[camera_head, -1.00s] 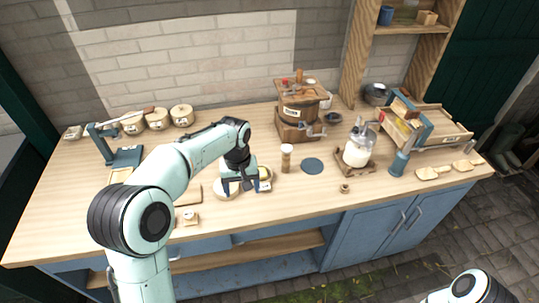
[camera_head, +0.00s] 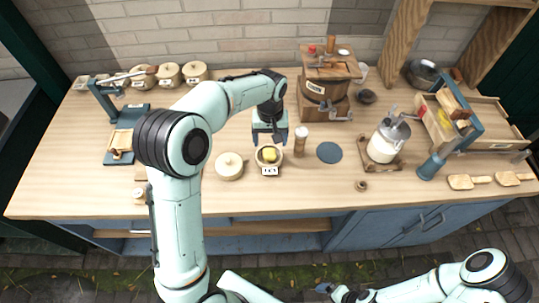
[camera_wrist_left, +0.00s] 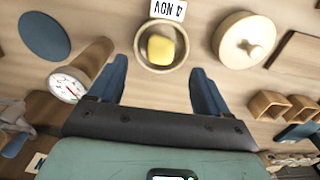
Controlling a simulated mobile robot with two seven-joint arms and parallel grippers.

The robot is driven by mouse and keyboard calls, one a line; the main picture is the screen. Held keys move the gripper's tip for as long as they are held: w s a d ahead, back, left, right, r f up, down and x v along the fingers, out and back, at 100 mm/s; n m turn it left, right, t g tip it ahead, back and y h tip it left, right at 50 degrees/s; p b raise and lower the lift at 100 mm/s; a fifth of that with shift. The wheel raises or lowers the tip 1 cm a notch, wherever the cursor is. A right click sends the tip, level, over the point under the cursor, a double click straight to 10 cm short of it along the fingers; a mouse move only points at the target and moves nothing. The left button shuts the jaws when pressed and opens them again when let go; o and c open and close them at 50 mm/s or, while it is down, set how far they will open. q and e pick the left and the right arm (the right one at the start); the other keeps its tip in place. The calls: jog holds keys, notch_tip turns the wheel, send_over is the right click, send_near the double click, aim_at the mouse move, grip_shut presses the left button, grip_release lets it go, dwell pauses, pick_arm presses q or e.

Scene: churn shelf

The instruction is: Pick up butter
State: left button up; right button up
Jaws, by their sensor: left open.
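The butter is a yellow lump (camera_head: 270,154) in a small round wooden bowl (camera_head: 260,162) on the bench. In the left wrist view the butter (camera_wrist_left: 161,49) sits in the bowl (camera_wrist_left: 147,62), near the top centre. My left gripper (camera_head: 270,141) is open and empty, just behind the bowl in the head view. In the wrist view its blue fingers (camera_wrist_left: 158,82) are spread wide, with the bowl beyond and between them; no contact shows. Part of my right arm is at the bottom right of the head view; its jaws are not clear.
A white label (camera_head: 270,171) stands at the bowl's front. A wooden churn (camera_head: 326,85) is behind.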

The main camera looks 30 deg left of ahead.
aim_at(269, 153)
pick_arm(q)
jog(key=shift+w+f, duration=0.15)
jog(key=shift+f, duration=0.45)
jog(key=f, duration=0.5)
jog(key=shift+a, duration=0.2)
jog(key=shift+c, duration=0.3)
jog(key=c, duration=1)
